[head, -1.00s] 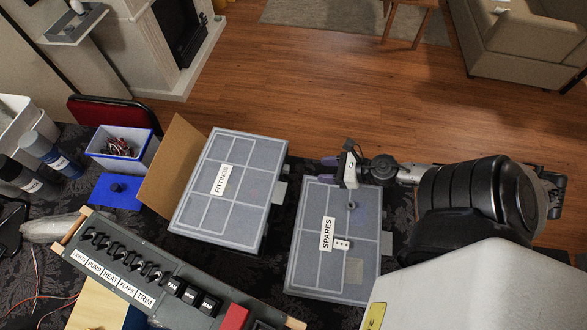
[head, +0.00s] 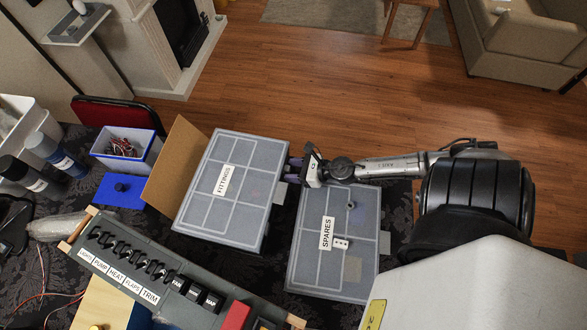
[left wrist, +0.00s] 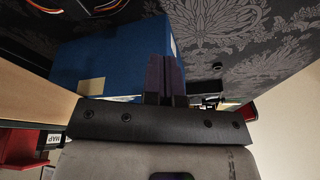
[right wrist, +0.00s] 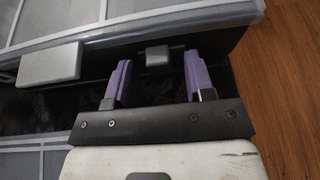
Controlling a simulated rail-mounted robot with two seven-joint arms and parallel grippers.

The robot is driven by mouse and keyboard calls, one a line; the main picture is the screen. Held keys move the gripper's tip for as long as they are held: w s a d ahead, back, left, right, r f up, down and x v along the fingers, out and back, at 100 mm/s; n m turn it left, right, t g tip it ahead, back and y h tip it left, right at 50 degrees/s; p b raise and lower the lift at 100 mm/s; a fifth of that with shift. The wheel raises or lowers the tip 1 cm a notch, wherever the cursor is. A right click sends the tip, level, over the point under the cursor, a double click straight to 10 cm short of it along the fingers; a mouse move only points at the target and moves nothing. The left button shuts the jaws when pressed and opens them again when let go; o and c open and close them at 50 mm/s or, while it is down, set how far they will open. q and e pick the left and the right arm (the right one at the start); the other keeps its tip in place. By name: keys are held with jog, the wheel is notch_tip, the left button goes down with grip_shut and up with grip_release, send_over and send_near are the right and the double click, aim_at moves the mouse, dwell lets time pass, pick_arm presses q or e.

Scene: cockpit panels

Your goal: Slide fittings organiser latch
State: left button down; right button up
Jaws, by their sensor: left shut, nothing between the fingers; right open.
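The fittings organiser (head: 212,215) lies left of centre, with a grey translucent lid and a FITTINGS label. A pale grey tab (head: 279,194) sticks out from its right side and also shows in the right wrist view (right wrist: 50,64). In that view a small dark grey latch block (right wrist: 157,57) sits on the organiser's side, framed between my right fingers. My right gripper (head: 295,164) is open beside the organiser's far right side; its purple fingers (right wrist: 155,82) flank the block without visibly gripping it. My left gripper (left wrist: 165,75) is shut and empty, outside the head view.
The spares organiser (head: 310,265) lies just right, under my right forearm, with a narrow gap between the cases. A switch panel (head: 190,270) stands in front. A cardboard sheet (head: 172,165), blue-white bin (head: 140,145) and bottles are left. A blue box (left wrist: 105,60) is near my left gripper.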

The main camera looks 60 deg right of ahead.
jog(key=shift+c, duration=0.5)
grip_shut()
